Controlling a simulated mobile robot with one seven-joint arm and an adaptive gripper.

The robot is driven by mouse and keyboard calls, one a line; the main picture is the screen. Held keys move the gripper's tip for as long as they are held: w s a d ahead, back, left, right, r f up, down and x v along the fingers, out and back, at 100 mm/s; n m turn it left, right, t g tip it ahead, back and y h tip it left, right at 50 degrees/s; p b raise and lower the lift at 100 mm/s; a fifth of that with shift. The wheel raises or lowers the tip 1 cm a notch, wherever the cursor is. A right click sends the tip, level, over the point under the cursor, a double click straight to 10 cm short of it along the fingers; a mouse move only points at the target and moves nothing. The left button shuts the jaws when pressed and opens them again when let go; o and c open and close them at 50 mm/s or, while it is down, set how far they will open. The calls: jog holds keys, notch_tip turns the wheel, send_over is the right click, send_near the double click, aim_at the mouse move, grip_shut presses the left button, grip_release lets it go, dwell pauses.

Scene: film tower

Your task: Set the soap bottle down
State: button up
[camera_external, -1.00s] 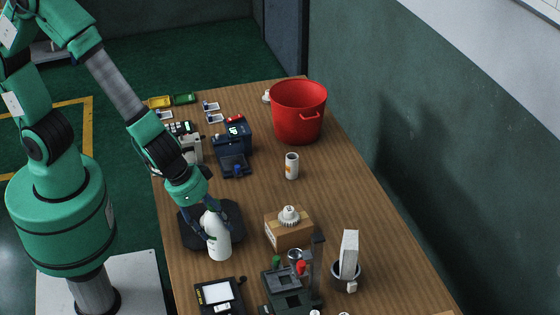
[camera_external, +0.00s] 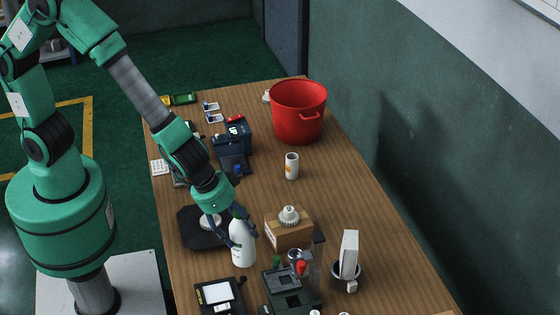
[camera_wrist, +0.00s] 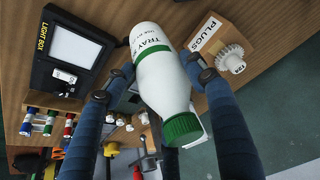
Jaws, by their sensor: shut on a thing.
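The soap bottle is a white bottle (camera_external: 243,245) with a green cap and a label that reads "TRAY" in the wrist view (camera_wrist: 162,78). My gripper (camera_external: 240,238) is shut on it, with a blue finger on each side of the bottle in the wrist view (camera_wrist: 163,80). In the external view the bottle is upright, between the dark scale-like platform and the cardboard box. I cannot tell whether its base touches the table (camera_external: 345,240).
A dark platform (camera_external: 190,236) with a round whitish piece is left of the bottle. A "PLUGS" box (camera_external: 287,234) with a white gear on it is close at right. A light box (camera_external: 217,294) and a dark device (camera_external: 287,290) stand in front. A red bucket (camera_external: 298,112) is farther back.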

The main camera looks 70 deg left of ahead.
aim_at(239, 239)
jog(key=shift+f+b, duration=0.55)
jog(key=shift+f, duration=1.25)
jog(key=o, duration=1.7)
jog(key=shift+r, duration=0.4)
jog(key=p+v, duration=0.2)
jog(key=v, duration=0.9)
jog(key=shift+s+r+p, duration=0.15)
jog(key=shift+s+p, duration=0.05)
jog(key=shift+p, duration=0.1)
